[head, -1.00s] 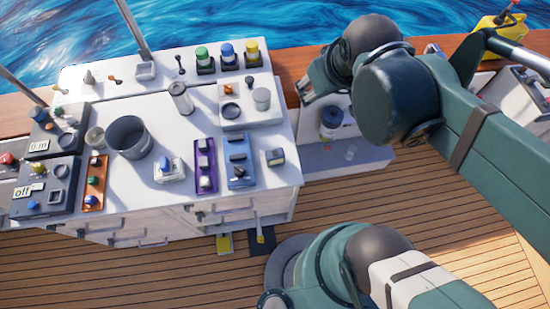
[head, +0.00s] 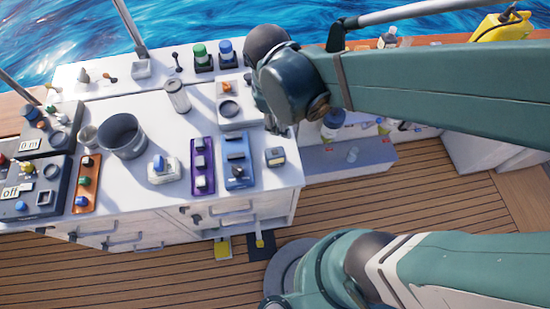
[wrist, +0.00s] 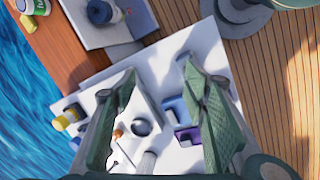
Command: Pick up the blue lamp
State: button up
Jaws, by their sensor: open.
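A blue lamp (head: 226,51) with a dark base stands upright on the white back ledge, beside a green lamp (head: 201,56). In the wrist view a small blue shape (wrist: 75,142) at the left edge, beside a yellow one (wrist: 62,122), may be the same lamp. My gripper (wrist: 163,82) is open and empty, above the white console, with the lamps off to its left in the wrist view. In the head view my arm hides most of the gripper and the place where the yellow lamp stood.
The white console (head: 120,190) carries a grey cup (head: 122,136), a metal cylinder (head: 177,96), a purple switch panel (head: 202,165) and a blue switch panel (head: 237,160). Railing posts rise behind the console.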

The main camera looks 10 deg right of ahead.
aim_at(273, 153)
jog(key=a+f+n+b, duration=0.1)
jog(key=f+n, duration=0.1)
jog(key=f, duration=0.1)
jog(key=s+a+f+n+g+h+b, duration=0.1)
jog(key=a+f+n, duration=0.1)
jog(key=f, duration=0.1)
jog(key=a+f+n+h+b, duration=0.1)
jog(key=a+f, duration=0.1)
jog(key=f, duration=0.1)
jog(key=shift+s+a+n, duration=0.25)
jog(key=shift+s+n, duration=0.15)
jog(key=shift+s+a+f+n+g+h, duration=0.3)
jog(key=shift+f+h, duration=0.1)
jog(key=shift+f, duration=0.15)
jog(key=shift+f, duration=0.1)
jog(key=shift+b+x, duration=0.35)
jog(key=shift+x, duration=0.85)
jog(key=shift+d+f, duration=0.1)
jog(key=shift+b+x, duration=0.4)
jog(key=shift+x, duration=2.1)
jog(key=c, duration=1)
